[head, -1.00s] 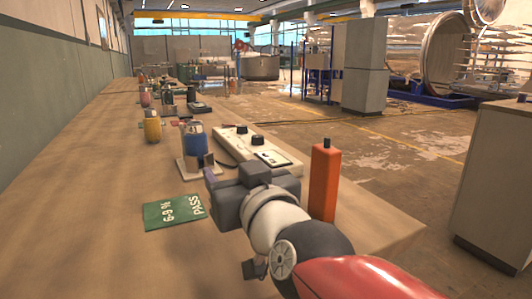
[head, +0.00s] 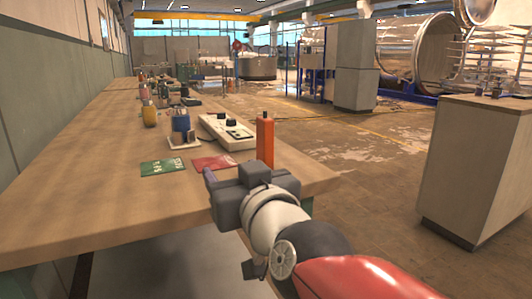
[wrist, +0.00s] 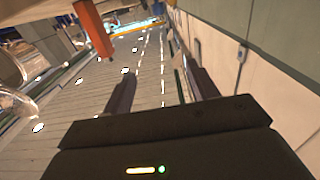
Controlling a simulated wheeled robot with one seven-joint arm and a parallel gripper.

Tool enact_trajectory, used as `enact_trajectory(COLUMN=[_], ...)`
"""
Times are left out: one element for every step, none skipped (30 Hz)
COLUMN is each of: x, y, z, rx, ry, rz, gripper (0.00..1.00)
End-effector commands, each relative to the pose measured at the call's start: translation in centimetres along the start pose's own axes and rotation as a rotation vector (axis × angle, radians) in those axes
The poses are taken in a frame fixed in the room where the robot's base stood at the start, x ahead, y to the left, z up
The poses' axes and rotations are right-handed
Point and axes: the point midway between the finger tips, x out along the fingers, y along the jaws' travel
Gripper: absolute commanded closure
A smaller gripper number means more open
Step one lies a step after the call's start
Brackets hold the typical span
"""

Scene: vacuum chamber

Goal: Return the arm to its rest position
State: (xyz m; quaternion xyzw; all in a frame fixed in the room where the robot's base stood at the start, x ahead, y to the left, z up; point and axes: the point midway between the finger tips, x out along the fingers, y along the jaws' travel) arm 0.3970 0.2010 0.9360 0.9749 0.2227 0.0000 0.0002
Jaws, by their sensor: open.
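My gripper (head: 212,181) shows at the lower middle of the head view, on the end of my red, white and grey arm. It is near the bench's front right corner. Its fingers are mostly hidden behind its own grey body there. In the wrist view my gripper (wrist: 160,88) shows two dark fingers spread apart, with nothing between them. The orange bottle (head: 265,142) stands upright on the bench just beyond the gripper. In the wrist view the bottle (wrist: 94,30) appears upside down at upper left.
The bench (head: 70,200) runs away along the left wall. A green card (head: 163,167), a red card (head: 214,162), a white control box (head: 228,130) and a blue can (head: 181,123) lie or stand on it. A grey cabinet (head: 475,170) stands right. Open floor (head: 370,190) lies between.

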Motion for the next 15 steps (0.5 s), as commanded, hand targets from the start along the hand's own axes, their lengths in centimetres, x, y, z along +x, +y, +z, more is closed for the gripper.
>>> enact_trajectory(x=[0.0, -0.1, -0.3, -0.4, -0.5, -0.6, -0.8, -0.9, -1.1, -1.3, -1.5, -1.9, -2.1, -2.5, -3.0], y=[0.0, 0.3, 0.6, 0.7, 0.9, 1.2, 1.4, 1.6, 2.0, 2.3, 2.6, 3.0, 3.3, 3.7, 4.2], z=[0.0, 0.5, 1.0, 1.3, 1.7, 2.3, 2.7, 3.2, 3.9, 4.3, 4.8, 5.7, 6.3, 7.1, 8.0], rx=[0.0, -0.001, -0.001, -0.001, -0.001, 0.0, 0.0, 0.0, 0.002, 0.003, 0.004, 0.008, 0.009, 0.013, 0.016], ry=[0.0, -0.017, -0.035, -0.05, -0.064, -0.085, -0.103, -0.118, -0.145, -0.164, -0.183, -0.215, -0.24, -0.268, -0.305], rz=[0.0, 0.002, 0.002, 0.002, 0.003, 0.005, 0.006, 0.007, 0.01, 0.013, 0.016, 0.021, 0.025, 0.03, 0.038], gripper=[0.41, 0.41, 0.41, 0.41, 0.41, 0.41, 0.41, 0.41, 0.41, 0.41, 0.41, 0.41, 0.41, 0.41, 0.41])
